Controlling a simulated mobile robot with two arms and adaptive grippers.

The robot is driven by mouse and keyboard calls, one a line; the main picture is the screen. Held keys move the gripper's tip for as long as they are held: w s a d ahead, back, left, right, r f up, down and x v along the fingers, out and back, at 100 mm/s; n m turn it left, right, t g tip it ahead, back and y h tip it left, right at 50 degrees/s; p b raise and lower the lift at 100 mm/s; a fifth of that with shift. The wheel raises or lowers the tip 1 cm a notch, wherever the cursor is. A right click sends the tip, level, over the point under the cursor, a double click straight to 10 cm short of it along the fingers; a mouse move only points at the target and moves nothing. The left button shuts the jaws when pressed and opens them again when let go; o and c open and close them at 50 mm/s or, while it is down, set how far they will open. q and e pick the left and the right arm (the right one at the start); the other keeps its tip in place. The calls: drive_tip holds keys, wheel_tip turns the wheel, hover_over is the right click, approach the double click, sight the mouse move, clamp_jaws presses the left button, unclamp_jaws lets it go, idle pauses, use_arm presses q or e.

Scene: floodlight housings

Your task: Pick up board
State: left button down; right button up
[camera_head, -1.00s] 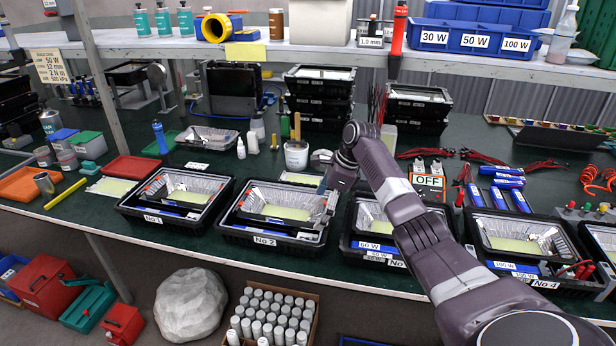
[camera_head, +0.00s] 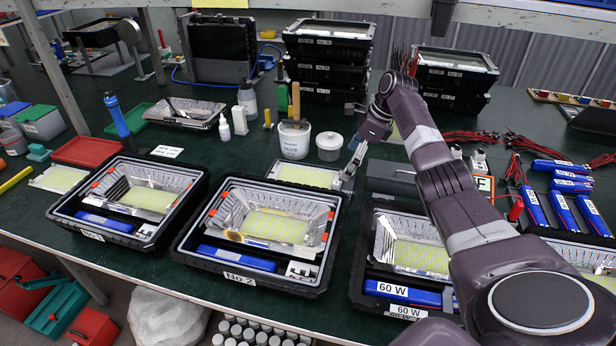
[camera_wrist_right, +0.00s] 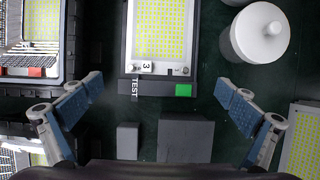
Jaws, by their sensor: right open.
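A board (camera_head: 303,176) with a yellow dotted face lies flat on the bench behind housing No 2 (camera_head: 238,278). In the right wrist view this board (camera_wrist_right: 160,38) lies on a dark base marked TEST, with a small "3" label and a green square at its near end. My right gripper (camera_head: 352,165) is just right of the board in the head view. In the wrist view its fingers (camera_wrist_right: 160,90) are spread wide and empty, near the board's end and not around it. My left gripper is not in view.
A white lidded jar (camera_head: 329,146) and a white tub (camera_head: 293,139) stand behind the board. Dark blocks (camera_wrist_right: 186,144) lie below the gripper. Another board (camera_wrist_right: 304,145) lies at the right in the wrist view. Open housings line the bench front.

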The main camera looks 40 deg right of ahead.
sight(338, 176)
drive_tip(key=shift+w+a+f, duration=0.1)
drive_tip(key=shift+a+f, duration=0.45)
drive_tip(key=shift+f, duration=0.15)
drive_tip(key=x, duration=0.4)
drive_tip(key=shift+w+d+f, duration=0.15)
drive_tip(key=shift+w+f, duration=0.05)
drive_tip(key=shift+f, duration=0.15)
drive_tip(key=shift+w+f, duration=0.1)
drive_tip(key=shift+f, duration=0.05)
drive_tip(key=c, duration=0.3)
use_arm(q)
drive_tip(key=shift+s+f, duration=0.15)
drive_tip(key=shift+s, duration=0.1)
use_arm(e)
drive_tip(key=c, duration=1.1)
